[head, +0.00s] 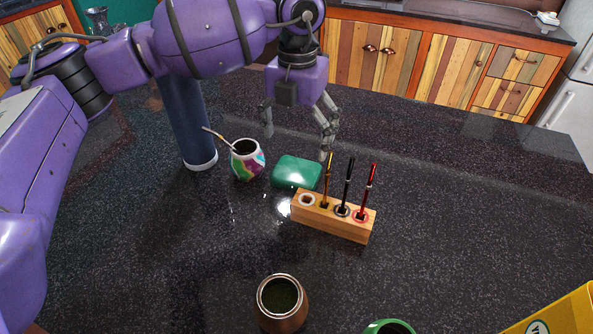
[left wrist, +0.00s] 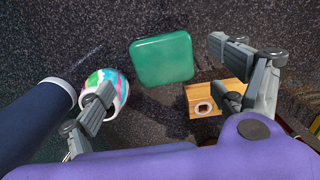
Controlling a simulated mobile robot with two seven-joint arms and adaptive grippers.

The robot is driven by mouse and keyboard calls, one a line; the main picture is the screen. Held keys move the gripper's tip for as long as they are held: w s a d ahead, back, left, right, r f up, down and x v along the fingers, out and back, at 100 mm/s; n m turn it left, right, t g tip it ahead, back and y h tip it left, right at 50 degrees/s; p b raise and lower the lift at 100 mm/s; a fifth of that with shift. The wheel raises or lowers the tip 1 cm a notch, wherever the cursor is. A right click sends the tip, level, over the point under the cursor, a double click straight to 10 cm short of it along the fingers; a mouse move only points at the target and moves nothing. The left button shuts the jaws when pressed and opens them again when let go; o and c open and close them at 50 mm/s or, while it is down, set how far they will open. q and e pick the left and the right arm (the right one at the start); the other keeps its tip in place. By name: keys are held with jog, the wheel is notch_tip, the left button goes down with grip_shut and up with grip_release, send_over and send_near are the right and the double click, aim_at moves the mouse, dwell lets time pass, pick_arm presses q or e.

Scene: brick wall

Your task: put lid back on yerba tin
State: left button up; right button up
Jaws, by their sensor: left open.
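A green, rounded-square piece (head: 297,172), which looks like the lid, lies flat on the dark counter behind the wooden pen block. It also shows in the left wrist view (left wrist: 162,58). My left gripper (head: 297,146) is open and empty above and just behind it, with its fingers spread. In the left wrist view the fingers (left wrist: 162,72) stand on either side of the green piece, apart from it. A green rim with a dark inside (head: 388,328) is cut off at the bottom edge of the head view; I cannot tell whether it is the tin. My right gripper is out of view.
The wooden block (head: 333,216) holds several upright pens close to the green piece. A multicoloured mate cup with a straw (head: 247,165) and a navy cylinder (head: 188,125) stand left. A brown cup (head: 282,300) is at front; a yellow package (head: 560,315) is front right. Right counter is clear.

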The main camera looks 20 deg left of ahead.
aim_at(297, 168)
pick_arm(q)
jog(key=shift+f, duration=1.3)
jog(key=f, duration=0.5)
jog(key=shift+s+d+f+p, duration=0.1)
jog(key=shift+s+f+p, duration=0.05)
jog(key=shift+s+p, duration=0.2)
jog(key=c, duration=0.8)
